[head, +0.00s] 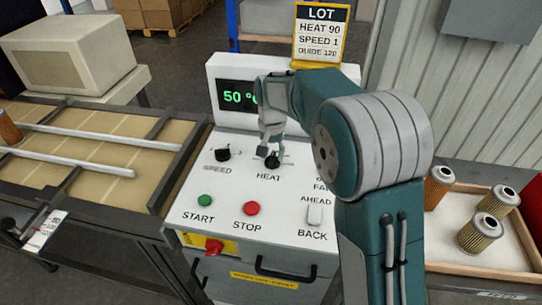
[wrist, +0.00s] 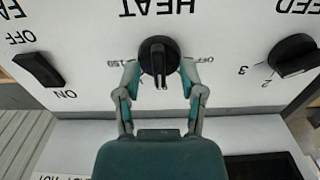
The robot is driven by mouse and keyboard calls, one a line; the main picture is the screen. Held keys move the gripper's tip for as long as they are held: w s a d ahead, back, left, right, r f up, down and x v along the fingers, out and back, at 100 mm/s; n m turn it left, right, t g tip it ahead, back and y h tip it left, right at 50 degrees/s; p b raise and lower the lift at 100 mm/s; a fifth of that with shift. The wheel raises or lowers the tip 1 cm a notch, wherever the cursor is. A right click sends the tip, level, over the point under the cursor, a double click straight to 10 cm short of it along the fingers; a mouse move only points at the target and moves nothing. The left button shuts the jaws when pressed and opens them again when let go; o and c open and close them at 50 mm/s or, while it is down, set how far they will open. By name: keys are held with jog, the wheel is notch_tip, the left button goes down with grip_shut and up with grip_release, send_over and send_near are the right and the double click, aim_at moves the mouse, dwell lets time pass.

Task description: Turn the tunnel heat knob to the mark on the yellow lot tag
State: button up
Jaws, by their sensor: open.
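The black heat knob (head: 272,162) sits on the white control panel (head: 180,215) above the word HEAT. It also shows in the wrist view (wrist: 158,57), where its ridge stands nearly upright in the picture, between scale marks OFF and 150. My gripper (head: 270,142) is over the knob. In the wrist view my gripper (wrist: 159,77) is open, with one fingertip on each side of the knob; I cannot tell whether they touch it. The yellow-framed lot tag (head: 320,38) reads HEAT 90, SPEED 1, GUIDE 120. The display (head: 236,95) shows a green 50, its right part hidden by my arm.
The speed knob (head: 222,153) lies left of the heat knob. Green START (head: 205,200) and red STOP (head: 252,208) buttons are nearer the front. A rocker switch (head: 314,214) is at right. A conveyor (head: 150,155) stands left; a tray (head: 470,262) of cartridges stands right.

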aim_at(272, 158)
notch_tip(272, 158, up, 11)
dwell(0.3)
jog(key=shift+a+f, duration=0.1)
jog(key=s+d+r+n+t, duration=0.1)
jog(key=s+d+r, duration=0.2)
jog(key=s+d, duration=0.3)
jog(key=s+d+r+t, duration=0.2)
jog(key=s+d+r, duration=0.15)
jog(key=s, duration=0.45)
jog(key=s+d+f+t, duration=0.1)
jog(key=s+d+f, duration=0.1)
jog(key=s, duration=0.5)
jog(key=s+d+f+n+t, duration=0.1)
jog(key=s+d+f, duration=0.2)
jog(key=s, duration=0.5)
jog(key=shift+d+f+t, duration=0.15)
jog(key=shift+d+t, duration=0.1)
jog(key=shift+t, duration=0.05)
